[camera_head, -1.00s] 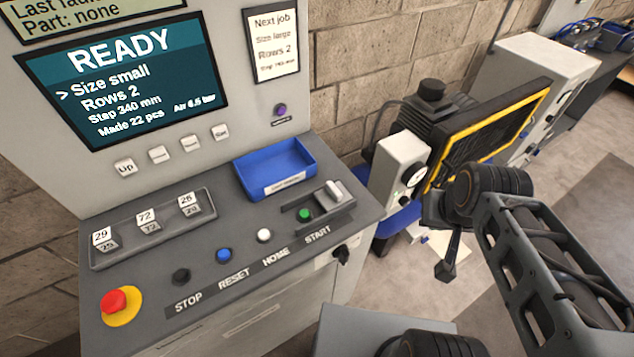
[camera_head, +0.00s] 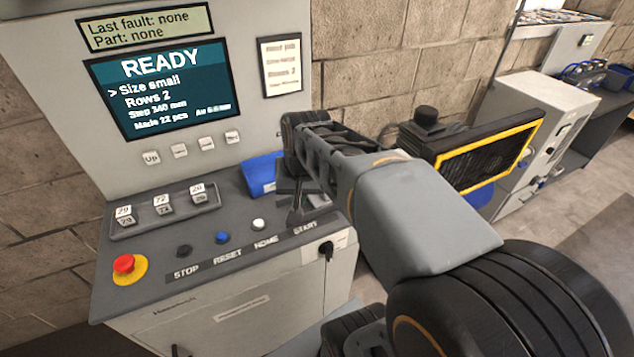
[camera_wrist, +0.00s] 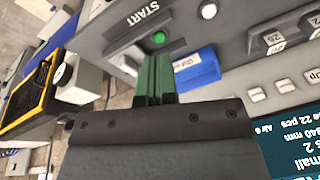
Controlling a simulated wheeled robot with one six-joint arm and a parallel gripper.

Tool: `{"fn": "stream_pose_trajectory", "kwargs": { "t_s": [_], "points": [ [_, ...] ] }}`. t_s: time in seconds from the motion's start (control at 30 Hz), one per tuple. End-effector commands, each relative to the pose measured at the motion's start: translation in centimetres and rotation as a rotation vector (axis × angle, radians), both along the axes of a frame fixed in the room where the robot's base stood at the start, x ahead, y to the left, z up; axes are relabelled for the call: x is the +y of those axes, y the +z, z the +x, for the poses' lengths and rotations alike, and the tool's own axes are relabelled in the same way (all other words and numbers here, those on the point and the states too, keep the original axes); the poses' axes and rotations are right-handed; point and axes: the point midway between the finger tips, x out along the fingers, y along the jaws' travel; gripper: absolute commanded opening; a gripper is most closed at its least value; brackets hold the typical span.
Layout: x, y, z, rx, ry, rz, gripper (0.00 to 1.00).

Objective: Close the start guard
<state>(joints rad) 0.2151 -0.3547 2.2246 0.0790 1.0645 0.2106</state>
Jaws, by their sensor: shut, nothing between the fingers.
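The start guard (camera_wrist: 80,84) shows in the wrist view as a pale block on a dark rail, left of my fingers. The green START button (camera_wrist: 159,38) is uncovered, just beyond the fingertips. My gripper (camera_wrist: 157,62) is shut and empty, between the guard and the blue tray in that view. In the head view my gripper (camera_head: 294,218) points down over the panel by the START label (camera_head: 305,228). My arm hides the green button and most of the guard there. I cannot tell whether the fingers touch the guard.
The white HOME button (camera_head: 258,224), blue RESET button (camera_head: 222,238), black STOP button (camera_head: 184,251) and red emergency stop (camera_head: 124,264) lie along the panel. A blue tray (camera_head: 262,172) sits behind the gripper. A yellow-framed machine (camera_head: 490,150) stands to the right.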

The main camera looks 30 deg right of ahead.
Motion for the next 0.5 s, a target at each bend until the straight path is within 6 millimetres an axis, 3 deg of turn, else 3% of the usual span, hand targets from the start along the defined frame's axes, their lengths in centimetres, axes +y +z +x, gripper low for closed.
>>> {"fn": "stream_pose_trajectory", "kwargs": {
  "t_s": [0.03,0.2,0.4,0.5],
  "points": [
    [-2.2,0.5,1.5,0.045,-0.132,0.045,0.00],
    [-9.4,1.3,5.2,0.181,-0.562,0.209,0.00],
    [-17.4,0.6,6.8,0.306,-0.943,0.365,0.00],
    [-20.2,0.1,6.9,0.347,-1.066,0.418,0.00]
  ]
}}
